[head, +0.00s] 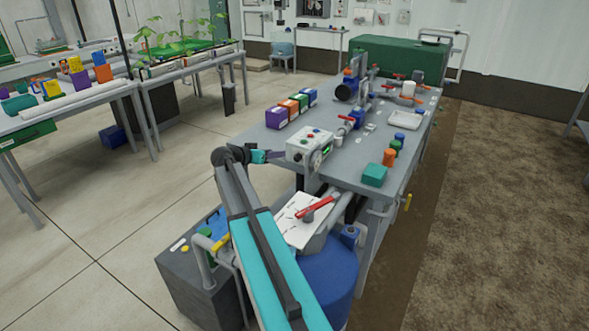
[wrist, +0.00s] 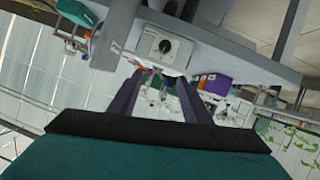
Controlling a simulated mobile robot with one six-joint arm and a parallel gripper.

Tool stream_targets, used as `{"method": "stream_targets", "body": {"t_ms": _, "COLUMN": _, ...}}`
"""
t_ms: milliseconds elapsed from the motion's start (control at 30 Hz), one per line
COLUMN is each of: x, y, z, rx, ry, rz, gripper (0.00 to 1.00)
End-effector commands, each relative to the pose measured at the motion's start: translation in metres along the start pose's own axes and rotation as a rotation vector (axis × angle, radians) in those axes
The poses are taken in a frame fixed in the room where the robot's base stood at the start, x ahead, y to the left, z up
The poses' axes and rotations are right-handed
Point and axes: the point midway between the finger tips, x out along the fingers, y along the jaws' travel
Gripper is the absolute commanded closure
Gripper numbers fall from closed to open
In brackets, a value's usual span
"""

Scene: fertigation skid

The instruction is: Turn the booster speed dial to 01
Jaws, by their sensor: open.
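A pale control box (head: 303,148) stands at the near left end of the grey bench, with coloured buttons on top and a small green display on its right-hand face. A round grey dial (head: 318,158) seems to sit on that face. In the wrist view a dark round dial (wrist: 165,46) shows on a pale box face (wrist: 150,43), beyond the fingertips; its number cannot be read. My gripper (head: 280,154) is just left of the box in the head view. In the wrist view my gripper (wrist: 157,82) is open, with nothing between its fingers.
The grey bench (head: 360,155) carries several coloured boxes (head: 290,107), a teal block (head: 374,175) and red-handled pipework. A blue drum (head: 328,275) and a white panel with a red lever (head: 315,207) stand nearer me. Open floor (head: 110,230) lies to the left.

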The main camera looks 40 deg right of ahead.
Motion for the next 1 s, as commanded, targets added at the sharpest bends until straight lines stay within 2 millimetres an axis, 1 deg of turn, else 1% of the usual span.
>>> {"method": "stream_targets", "body": {"t_ms": 33, "x": 0.007, "y": -0.003, "z": 0.015, "rx": 0.000, "ry": 0.000, "rz": 0.001, "gripper": 0.56}}
{"method": "stream_targets", "body": {"t_ms": 100, "x": 0.011, "y": -0.004, "z": 0.022, "rx": 0.001, "ry": 0.000, "rz": 0.002, "gripper": 0.56}}
{"method": "stream_targets", "body": {"t_ms": 300, "x": 0.017, "y": -0.006, "z": 0.033, "rx": 0.001, "ry": -0.001, "rz": 0.003, "gripper": 0.56}}
{"method": "stream_targets", "body": {"t_ms": 767, "x": 0.018, "y": -0.005, "z": 0.033, "rx": 0.002, "ry": -0.001, "rz": 0.005, "gripper": 0.56}}
{"method": "stream_targets", "body": {"t_ms": 867, "x": 0.021, "y": -0.005, "z": 0.033, "rx": 0.002, "ry": -0.002, "rz": 0.005, "gripper": 0.56}}
{"method": "stream_targets", "body": {"t_ms": 1000, "x": 0.029, "y": -0.005, "z": 0.032, "rx": 0.002, "ry": -0.002, "rz": 0.006, "gripper": 0.56}}
